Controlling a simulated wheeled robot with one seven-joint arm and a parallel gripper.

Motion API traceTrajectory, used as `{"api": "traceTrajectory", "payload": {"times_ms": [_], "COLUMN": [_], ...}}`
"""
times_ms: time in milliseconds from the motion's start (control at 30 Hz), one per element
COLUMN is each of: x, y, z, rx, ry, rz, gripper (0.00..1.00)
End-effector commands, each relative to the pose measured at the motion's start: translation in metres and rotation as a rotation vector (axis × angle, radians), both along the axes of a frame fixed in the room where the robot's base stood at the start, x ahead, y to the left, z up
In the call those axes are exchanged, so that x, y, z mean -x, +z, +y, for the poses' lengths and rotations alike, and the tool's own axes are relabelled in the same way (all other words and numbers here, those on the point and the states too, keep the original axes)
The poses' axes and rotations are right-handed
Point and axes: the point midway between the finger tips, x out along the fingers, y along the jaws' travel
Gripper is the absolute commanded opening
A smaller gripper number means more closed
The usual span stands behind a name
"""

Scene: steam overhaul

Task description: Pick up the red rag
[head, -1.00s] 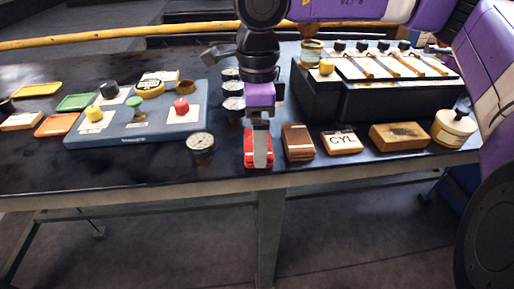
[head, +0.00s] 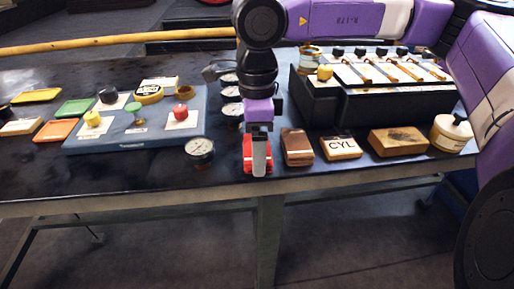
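The red rag (head: 248,153) is a small folded red cloth near the front edge of the dark table. My gripper (head: 259,168) points down right over it, and a grey finger covers its middle. Red shows on both sides of that finger. The second finger is hidden behind the first, so I cannot tell whether the gripper is open or shut on the rag.
A brown block (head: 297,147) lies close to the right, then a CYL block (head: 341,147), a wooden block (head: 398,141) and a cream jar (head: 451,134). A gauge (head: 199,152) lies to the left. The blue board (head: 140,139) and black rack (head: 400,106) stand further back.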

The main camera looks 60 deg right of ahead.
Motion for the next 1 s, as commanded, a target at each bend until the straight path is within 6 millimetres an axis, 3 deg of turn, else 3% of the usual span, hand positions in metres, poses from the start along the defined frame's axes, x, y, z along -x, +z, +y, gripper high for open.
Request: {"api": "traceTrajectory", "payload": {"times_ms": [267, 700, 1000], "x": [0.0, 0.0, 0.0], "y": [0.031, 0.148, 0.192], "z": [0.0, 0.0, 0.0], "rx": [0.002, 0.001, 0.001], "ry": [0.0, -0.001, 0.0], "rz": [-0.001, -0.001, -0.001], "gripper": [0.45, 0.45, 0.45]}}
